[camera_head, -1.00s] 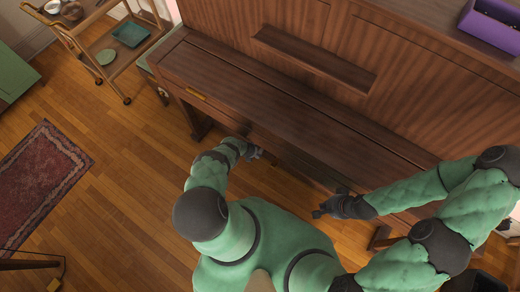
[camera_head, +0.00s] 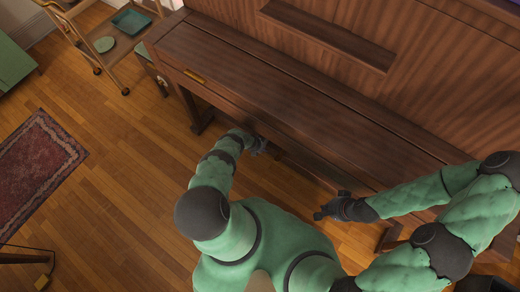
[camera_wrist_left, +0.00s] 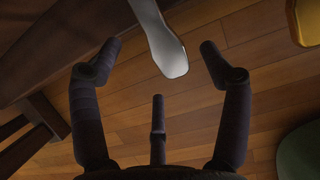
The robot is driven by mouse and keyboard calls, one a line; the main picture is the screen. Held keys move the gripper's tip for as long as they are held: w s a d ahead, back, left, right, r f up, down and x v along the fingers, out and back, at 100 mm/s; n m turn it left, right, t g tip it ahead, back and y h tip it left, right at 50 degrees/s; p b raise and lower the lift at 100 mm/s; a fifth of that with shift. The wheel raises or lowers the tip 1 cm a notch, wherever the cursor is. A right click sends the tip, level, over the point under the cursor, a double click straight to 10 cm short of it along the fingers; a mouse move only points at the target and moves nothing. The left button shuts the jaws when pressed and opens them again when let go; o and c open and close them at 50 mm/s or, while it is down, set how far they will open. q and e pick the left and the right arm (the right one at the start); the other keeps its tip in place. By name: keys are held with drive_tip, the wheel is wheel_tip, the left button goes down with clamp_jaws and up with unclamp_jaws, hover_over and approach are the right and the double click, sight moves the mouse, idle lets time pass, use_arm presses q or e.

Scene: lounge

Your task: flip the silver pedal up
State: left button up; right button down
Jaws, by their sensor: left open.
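The silver pedal (camera_wrist_left: 160,35) comes down from the top of the left wrist view, long with a widened, rounded end. That end lies between the spread fingers of my left gripper (camera_wrist_left: 160,48), with visible gaps on both sides. My left gripper is open and holds nothing. In the head view my left gripper (camera_head: 259,146) is at the front lower edge of the brown piano (camera_head: 260,85), partly hidden under it, and the silver pedal cannot be made out. My right gripper (camera_head: 328,209) is in front of the piano's right part; its finger state is unclear.
A gold pedal (camera_wrist_left: 307,22) is to the right of the silver one in the left wrist view. A piano leg (camera_head: 200,118) stands at the left. A wooden trolley (camera_head: 105,60) and a red rug (camera_head: 38,170) are farther left. Floor between is bare.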

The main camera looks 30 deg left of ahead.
use_arm(q)
drive_tip(key=shift+b+x, duration=1.1)
drive_tip(key=shift+x, duration=0.1)
drive_tip(key=shift+a+r, duration=0.1)
clamp_jaws()
